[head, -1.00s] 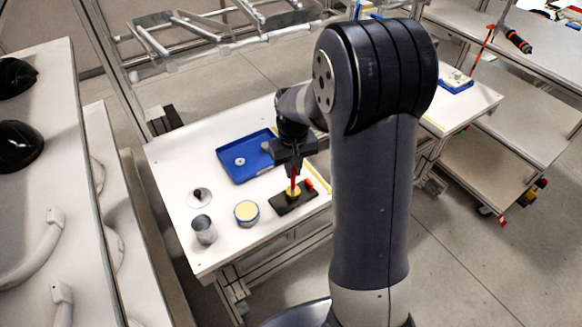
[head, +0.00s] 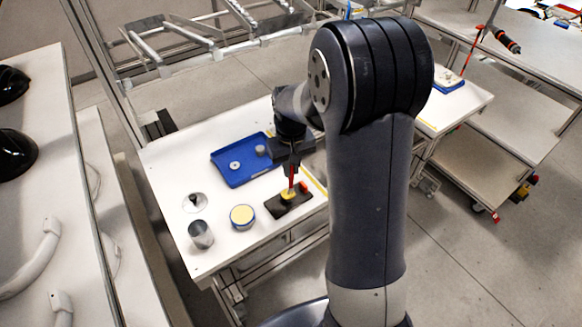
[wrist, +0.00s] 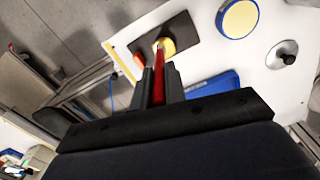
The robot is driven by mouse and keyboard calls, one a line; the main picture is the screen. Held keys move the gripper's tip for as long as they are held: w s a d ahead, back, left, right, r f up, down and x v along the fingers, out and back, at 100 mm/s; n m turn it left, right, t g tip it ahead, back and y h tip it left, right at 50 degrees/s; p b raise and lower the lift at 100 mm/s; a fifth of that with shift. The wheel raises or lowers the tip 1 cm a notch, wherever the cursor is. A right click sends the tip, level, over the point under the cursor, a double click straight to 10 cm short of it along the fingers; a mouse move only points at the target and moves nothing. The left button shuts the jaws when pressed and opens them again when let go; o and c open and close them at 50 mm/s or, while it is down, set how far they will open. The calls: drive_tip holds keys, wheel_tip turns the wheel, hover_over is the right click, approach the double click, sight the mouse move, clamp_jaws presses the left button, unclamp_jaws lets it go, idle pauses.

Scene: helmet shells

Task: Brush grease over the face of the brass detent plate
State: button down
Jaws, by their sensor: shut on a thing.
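My gripper (head: 291,166) is shut on a brush (head: 292,181) with a red handle. In the wrist view my gripper (wrist: 159,82) holds the red brush (wrist: 159,66) between its two fingers. The brush points down, with its tip over the round brass detent plate (head: 286,195) on a dark block. The brass plate (wrist: 169,47) also shows in the wrist view, partly covered by the brush tip. I cannot tell for sure whether the tip touches it. A blue-sided tin with a pale yellow face (head: 242,215), which looks like grease, stands to the left of the block.
The dark block (head: 300,203) bears a small red-orange piece (head: 305,186). A blue tray (head: 228,178) with small round parts lies behind. A grey metal cup (head: 201,235) and a pale disc with a dark knob (head: 194,203) stand at left.

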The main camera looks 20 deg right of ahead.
drive_tip(key=shift+r+p, duration=1.75)
drive_tip(key=shift+r, duration=0.95)
drive_tip(key=shift+f, duration=0.2)
drive_tip(key=shift+f+b, duration=1.55)
drive_tip(key=shift+f, duration=0.3)
drive_tip(key=shift+f+b, duration=1.1)
drive_tip(key=shift+f, duration=0.4)
drive_tip(key=shift+w, duration=0.1)
drive_tip(key=shift+w+d+r, duration=0.1)
drive_tip(key=shift+d, duration=0.1)
drive_tip(key=shift+w+d, duration=0.1)
